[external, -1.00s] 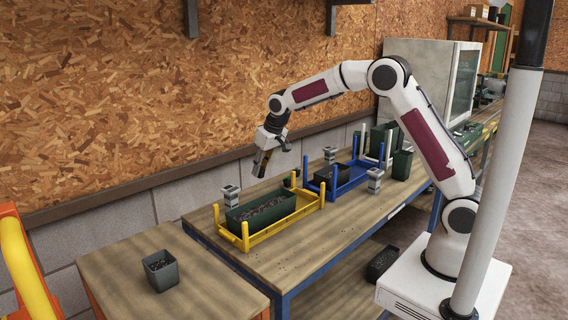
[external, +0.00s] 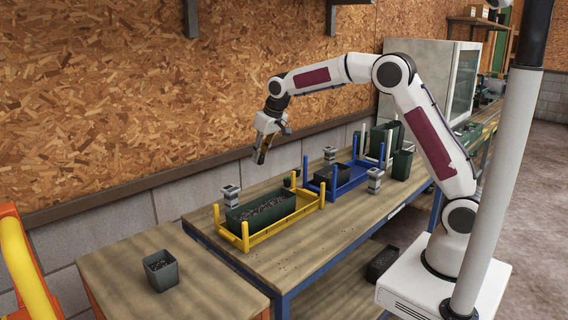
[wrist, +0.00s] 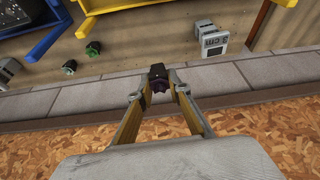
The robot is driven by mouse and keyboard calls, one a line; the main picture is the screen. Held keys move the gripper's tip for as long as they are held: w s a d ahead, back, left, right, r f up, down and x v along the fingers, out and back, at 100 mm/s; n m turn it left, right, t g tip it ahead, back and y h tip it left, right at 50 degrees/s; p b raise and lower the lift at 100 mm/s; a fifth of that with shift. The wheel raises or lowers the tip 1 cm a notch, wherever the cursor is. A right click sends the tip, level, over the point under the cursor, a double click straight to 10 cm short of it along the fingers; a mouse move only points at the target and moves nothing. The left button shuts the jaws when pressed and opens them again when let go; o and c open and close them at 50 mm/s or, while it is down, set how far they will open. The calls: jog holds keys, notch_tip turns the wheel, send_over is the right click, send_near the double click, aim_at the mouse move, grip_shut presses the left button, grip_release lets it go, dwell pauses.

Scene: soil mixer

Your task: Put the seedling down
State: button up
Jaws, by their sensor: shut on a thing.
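My gripper (external: 262,157) hangs above the back of the workbench, near the wall and behind the yellow tray (external: 300,208). In the wrist view its two fingers (wrist: 158,88) close on the seedling (wrist: 158,74), a small dark plug with a purplish part between the tips. The seedling is held in the air, clear of the bench; in the external view it is too small to make out. A long green planter (external: 258,212) filled with soil stands in the yellow tray.
A blue tray (external: 345,184) with a dark box stands to the right. Grey blocks (external: 231,196) stand around the trays. Small dark plugs with green tops (wrist: 93,47) sit on the bench. A dark pot (external: 161,271) stands on the left table, with free room around it.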

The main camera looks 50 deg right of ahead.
jog(key=s+a+n, duration=0.2)
jog(key=s+a, duration=0.2)
jog(key=a, duration=1.1)
jog(key=n+g+y, duration=0.2)
jog(key=n+y, duration=0.1)
jog(key=n, duration=0.3)
send_over(186, 313)
jog(key=s+d, duration=0.1)
notch_tip(186, 313, down, 5)
jog(key=shift+s, duration=0.1)
jog(key=shift+t, duration=0.3)
jog(key=shift+f, duration=2.5)
jog(key=shift+f, duration=2.5)
